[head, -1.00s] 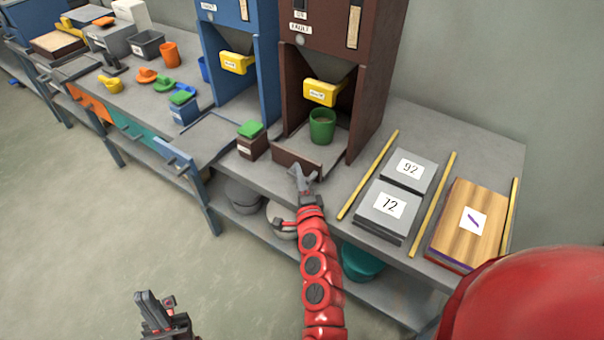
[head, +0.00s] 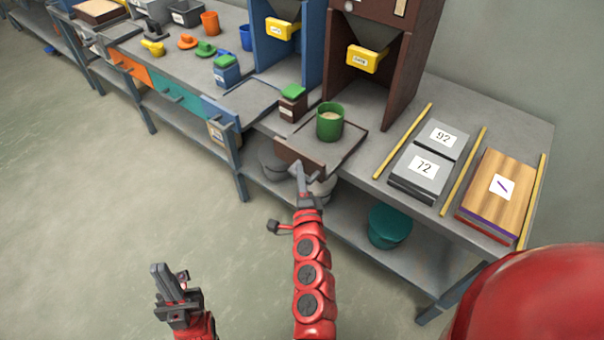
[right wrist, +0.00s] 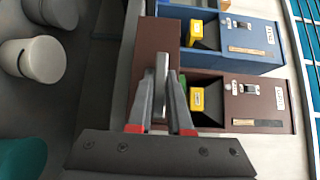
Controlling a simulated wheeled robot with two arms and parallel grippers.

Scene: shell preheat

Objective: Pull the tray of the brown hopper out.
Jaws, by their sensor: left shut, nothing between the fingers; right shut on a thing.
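The brown hopper (head: 408,62) stands at the back of the bench with a yellow gate (head: 368,59). Its tray (head: 338,150) sticks out in front of the hopper toward the bench's front edge. My right gripper (head: 299,172) is shut on the tray's brown front panel. The right wrist view shows the fingers (right wrist: 162,80) at this panel (right wrist: 154,38), with the brown hopper (right wrist: 245,97) beyond. My left gripper (head: 168,277) is shut and empty over the floor, away from the bench.
A brown box with a green lid (head: 292,101) stands left of the tray. The blue hopper (head: 312,45) is further left. Grey plates marked 92 (head: 443,137) and 72 (head: 424,167) lie right, between yellow rods. A teal pot (head: 389,226) sits on the lower shelf.

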